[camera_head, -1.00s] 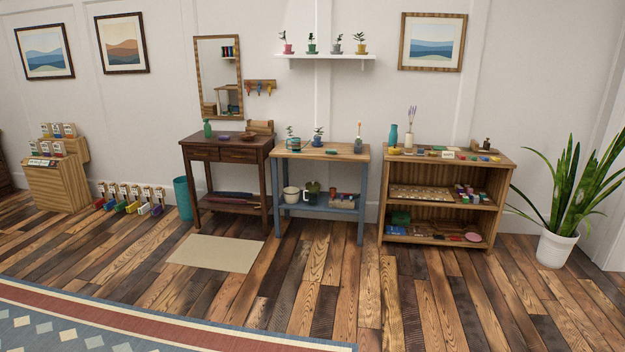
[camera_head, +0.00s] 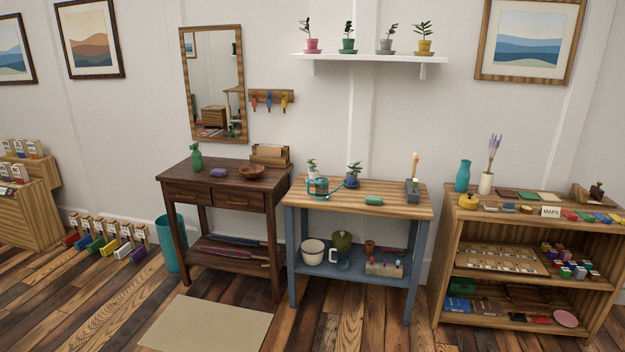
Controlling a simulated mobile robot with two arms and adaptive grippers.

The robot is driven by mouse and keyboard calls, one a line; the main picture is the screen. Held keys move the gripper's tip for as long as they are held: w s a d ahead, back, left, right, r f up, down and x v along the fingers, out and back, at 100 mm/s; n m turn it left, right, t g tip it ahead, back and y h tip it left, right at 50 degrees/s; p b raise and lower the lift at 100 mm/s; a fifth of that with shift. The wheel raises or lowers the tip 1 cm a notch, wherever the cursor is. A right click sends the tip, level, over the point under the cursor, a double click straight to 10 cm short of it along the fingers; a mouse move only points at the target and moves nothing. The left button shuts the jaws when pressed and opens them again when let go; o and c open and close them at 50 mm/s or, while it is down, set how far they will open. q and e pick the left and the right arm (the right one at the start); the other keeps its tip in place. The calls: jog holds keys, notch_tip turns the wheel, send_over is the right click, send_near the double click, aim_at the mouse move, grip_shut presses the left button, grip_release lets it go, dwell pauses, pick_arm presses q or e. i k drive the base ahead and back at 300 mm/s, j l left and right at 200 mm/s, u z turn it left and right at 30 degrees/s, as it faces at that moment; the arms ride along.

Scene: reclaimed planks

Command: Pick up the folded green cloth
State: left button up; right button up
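A small green bundle (camera_head: 374,201) lies on the light wood top of the blue-legged table (camera_head: 335,199), near its front edge right of the middle. It is too small to tell surely whether it is the folded green cloth. A flat green piece (camera_head: 527,195) also lies on top of the wooden shelf unit at right, and a dark green box-like thing (camera_head: 462,286) sits on its bottom shelf. Neither of my grippers is in view.
On the blue-legged table stand a teal watering can (camera_head: 318,187), small potted plants and a grey holder (camera_head: 413,190). The dark table (camera_head: 183,178) is to its left, the shelf unit (camera_head: 447,219) to its right. A beige mat (camera_head: 207,325) lies on the floor in front.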

aim_at(372, 201)
jog(key=i, duration=1.8)
jog(key=i+j+z, duration=0.1)
jog(key=i+z, duration=0.35)
jog(key=i+j+z, duration=0.45)
jog(key=i, duration=0.15)
jog(key=l, duration=0.1)
